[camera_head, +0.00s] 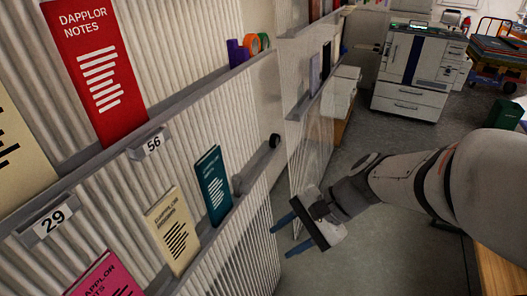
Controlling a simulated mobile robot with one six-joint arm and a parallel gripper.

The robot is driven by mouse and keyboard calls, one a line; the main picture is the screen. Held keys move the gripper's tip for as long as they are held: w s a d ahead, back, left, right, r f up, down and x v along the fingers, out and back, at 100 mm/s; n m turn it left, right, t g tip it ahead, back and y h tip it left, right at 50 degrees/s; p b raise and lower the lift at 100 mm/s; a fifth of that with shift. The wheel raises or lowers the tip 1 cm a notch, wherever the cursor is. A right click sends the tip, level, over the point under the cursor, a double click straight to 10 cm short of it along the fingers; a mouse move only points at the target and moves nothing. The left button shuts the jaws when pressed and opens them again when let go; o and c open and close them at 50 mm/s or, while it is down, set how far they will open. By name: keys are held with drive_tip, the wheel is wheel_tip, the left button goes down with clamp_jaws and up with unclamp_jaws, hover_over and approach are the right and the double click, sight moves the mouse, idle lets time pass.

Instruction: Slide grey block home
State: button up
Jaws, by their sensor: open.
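A long grey block (257,168) appears to sit on the lower ledge, to the right of a teal book (212,185) and apart from it. A round black knob (274,141) shows by its far end. My gripper (282,241) is open, with two blue fingers pointing left toward the shelf panel. It is below and to the right of the grey block in the picture, apart from it, and nothing shows between the fingers.
A second shelf panel (312,135) stands behind. A printer (418,72) is at the back. Grey floor (400,245) is open below my arm.

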drive_tip(key=w+a+f+m+y+b, duration=0.4)
drive_tip(key=w+m+y, duration=0.1)
drive_tip(key=w, duration=0.1)
drive_tip(key=m+t+y+b, duration=0.4)
drive_tip(key=m+t, duration=0.3)
drive_tip(key=m, duration=0.2)
approach(250, 190)
drive_tip(key=a, duration=0.4)
drive_tip(key=x, duration=0.3)
drive_tip(key=w+x, duration=0.1)
drive_tip(key=x, duration=0.3)
drive_tip(key=shift+r, duration=0.2)
clamp_jaws()
drive_tip(key=shift+w+d, duration=0.1)
